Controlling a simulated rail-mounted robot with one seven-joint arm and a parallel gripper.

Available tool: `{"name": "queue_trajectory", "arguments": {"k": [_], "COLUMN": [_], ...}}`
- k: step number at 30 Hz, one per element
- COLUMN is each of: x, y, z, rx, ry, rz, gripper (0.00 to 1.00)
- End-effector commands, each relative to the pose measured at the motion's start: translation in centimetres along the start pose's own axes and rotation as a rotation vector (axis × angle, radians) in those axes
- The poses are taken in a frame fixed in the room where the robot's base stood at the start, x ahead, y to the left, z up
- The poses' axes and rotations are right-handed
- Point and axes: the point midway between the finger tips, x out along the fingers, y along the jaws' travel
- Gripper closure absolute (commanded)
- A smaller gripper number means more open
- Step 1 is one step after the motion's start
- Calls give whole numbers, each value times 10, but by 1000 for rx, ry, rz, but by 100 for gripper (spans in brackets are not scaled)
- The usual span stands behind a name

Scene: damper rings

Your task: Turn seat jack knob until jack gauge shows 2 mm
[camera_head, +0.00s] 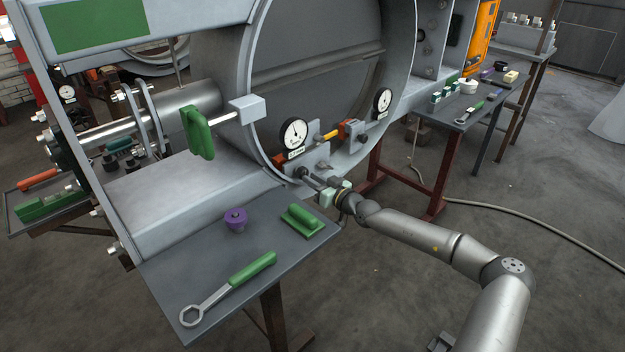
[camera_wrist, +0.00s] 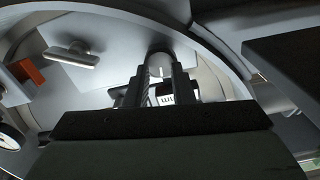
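My gripper (camera_head: 331,191) is at the lower rim of the big ring, at the end of a small jack fitting in the head view. In the wrist view, the two dark fingers of my gripper (camera_wrist: 161,78) stand on either side of a grey round knob (camera_wrist: 160,63) with a pale mark. They look closed against its sides, though contact is partly hidden. A white dial gauge (camera_head: 294,133) sits just above the fitting. Its dark needle points roughly upward; the scale and label are too small to read. A second dial (camera_head: 382,101) sits farther right.
A near table (camera_head: 200,265) holds a green-handled wrench (camera_head: 229,286), a purple knob-like part (camera_head: 236,220) and a green block (camera_head: 303,220). A green handle (camera_head: 198,133) juts out left of the ring. A far bench (camera_head: 432,115) holds small parts. Open floor lies right.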

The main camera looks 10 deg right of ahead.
Motion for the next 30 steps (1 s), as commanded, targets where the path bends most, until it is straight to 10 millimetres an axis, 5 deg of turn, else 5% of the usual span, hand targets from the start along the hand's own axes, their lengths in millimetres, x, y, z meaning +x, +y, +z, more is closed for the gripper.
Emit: {"name": "queue_trajectory", "arguments": {"k": [20,30], "x": [-14,-47], "y": [0,1], "z": [0,0], "rx": [0,0], "ry": [0,0], "rz": [0,1], "gripper": [78,78]}}
